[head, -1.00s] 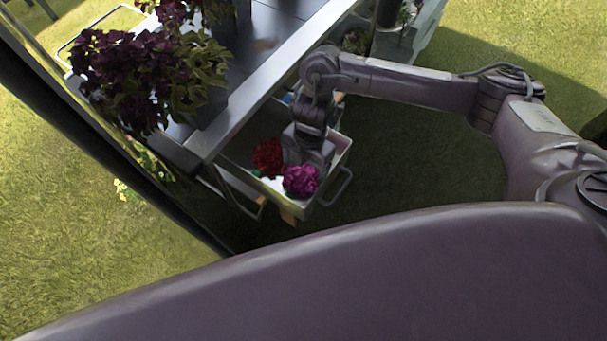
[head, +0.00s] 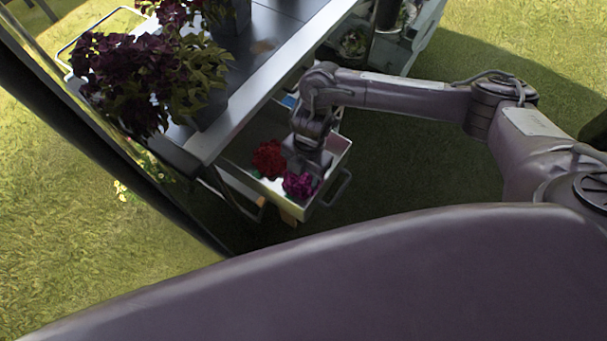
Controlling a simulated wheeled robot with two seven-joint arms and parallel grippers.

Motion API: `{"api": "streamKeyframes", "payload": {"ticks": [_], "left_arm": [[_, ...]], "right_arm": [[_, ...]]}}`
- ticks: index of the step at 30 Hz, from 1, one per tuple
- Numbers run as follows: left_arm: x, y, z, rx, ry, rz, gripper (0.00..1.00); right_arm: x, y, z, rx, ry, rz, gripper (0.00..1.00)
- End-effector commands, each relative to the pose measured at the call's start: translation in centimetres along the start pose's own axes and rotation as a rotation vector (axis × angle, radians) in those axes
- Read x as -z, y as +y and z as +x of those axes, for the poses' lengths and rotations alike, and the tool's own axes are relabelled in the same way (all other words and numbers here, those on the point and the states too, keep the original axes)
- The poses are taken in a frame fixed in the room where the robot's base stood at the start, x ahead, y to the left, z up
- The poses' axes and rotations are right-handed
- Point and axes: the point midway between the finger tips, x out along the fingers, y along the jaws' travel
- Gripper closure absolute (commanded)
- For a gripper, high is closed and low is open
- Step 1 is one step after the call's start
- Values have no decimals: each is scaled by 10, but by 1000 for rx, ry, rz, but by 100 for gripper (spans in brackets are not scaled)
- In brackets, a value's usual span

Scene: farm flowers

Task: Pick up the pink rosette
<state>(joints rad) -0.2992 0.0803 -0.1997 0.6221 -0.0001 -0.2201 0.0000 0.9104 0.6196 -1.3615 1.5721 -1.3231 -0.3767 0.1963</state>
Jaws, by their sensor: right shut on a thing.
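The pink rosette (head: 299,186) is a magenta ruffled bloom at the front end of an open drawer (head: 341,160) under the table. My right gripper (head: 302,176) reaches down into the drawer and is shut on the pink rosette. Its fingertips are mostly hidden by the wrist and the petals. A red rosette (head: 268,158) lies beside it, to the left in the drawer. My left gripper is not in view.
The grey table (head: 290,50) stands above the drawer, with dark purple potted plants (head: 135,75) at its left. The drawer has a handle (head: 340,188) at its right end. More pots (head: 388,14) stand at the back. Grass lies open to the right.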

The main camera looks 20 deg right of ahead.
Motion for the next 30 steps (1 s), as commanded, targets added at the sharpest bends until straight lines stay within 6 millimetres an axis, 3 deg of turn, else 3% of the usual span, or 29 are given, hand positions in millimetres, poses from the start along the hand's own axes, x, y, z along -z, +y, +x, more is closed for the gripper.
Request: {"api": "streamKeyframes", "payload": {"ticks": [5, 11, 14, 21, 30], "left_arm": [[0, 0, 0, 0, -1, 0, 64], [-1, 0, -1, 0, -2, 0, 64], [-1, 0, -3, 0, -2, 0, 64], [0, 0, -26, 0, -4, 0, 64], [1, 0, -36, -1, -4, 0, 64]], "right_arm": [[0, 1, -4, -2, 0, 0, 68], [4, 1, -26, -3, 0, -3, 68], [7, 2, -47, -5, -1, -3, 68], [16, 2, -123, -6, -7, -4, 68], [27, 1, -182, -3, -3, -2, 68]]}}
